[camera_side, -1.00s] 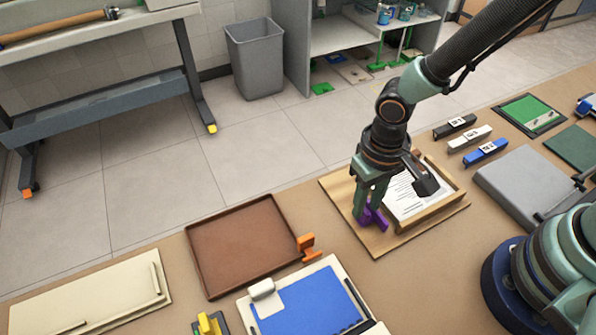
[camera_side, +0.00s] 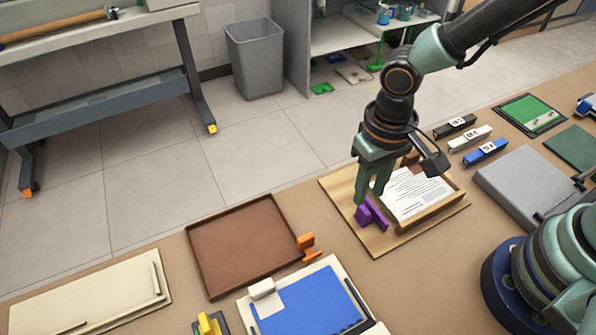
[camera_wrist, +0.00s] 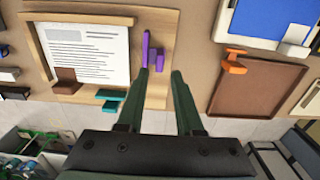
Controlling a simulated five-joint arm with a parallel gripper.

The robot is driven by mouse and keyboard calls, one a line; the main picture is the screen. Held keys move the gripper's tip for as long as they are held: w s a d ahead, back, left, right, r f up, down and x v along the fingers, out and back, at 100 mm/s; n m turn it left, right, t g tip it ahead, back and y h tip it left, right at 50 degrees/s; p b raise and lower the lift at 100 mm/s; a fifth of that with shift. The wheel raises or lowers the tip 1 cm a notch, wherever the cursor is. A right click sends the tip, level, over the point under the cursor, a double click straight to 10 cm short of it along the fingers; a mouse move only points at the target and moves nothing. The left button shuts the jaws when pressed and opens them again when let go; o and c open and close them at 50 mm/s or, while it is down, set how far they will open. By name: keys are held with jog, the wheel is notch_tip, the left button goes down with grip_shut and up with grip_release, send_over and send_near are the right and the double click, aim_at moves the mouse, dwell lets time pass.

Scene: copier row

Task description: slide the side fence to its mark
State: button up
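The purple side fence (camera_side: 371,214) stands on a light wooden tray (camera_side: 337,187), beside a sheaf of white printed paper (camera_side: 413,193). In the wrist view the fence (camera_wrist: 149,50) is just right of the paper (camera_wrist: 88,52), with a narrow gap between them. My gripper (camera_side: 369,195) is open and empty, its fingertips above the fence. In the wrist view the fingers of my gripper (camera_wrist: 161,75) are spread, with the fence beyond their tips. I cannot make out the mark.
A raised wooden wall (camera_side: 431,212) edges the paper. A brown stop (camera_wrist: 65,80) and a teal piece (camera_wrist: 111,96) sit near the paper. A brown tray (camera_side: 240,245) with an orange piece (camera_side: 307,247) lies left, and a blue-topped board (camera_side: 305,305) in front.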

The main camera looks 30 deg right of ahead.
aim_at(367, 209)
jog(key=shift+f, duration=2.8)
jog(key=shift+s+d+f, duration=0.1)
jog(key=shift+d+f, duration=0.05)
jog(key=shift+f, duration=0.6)
grip_shut()
grip_release()
jog(key=shift+r, duration=2.6)
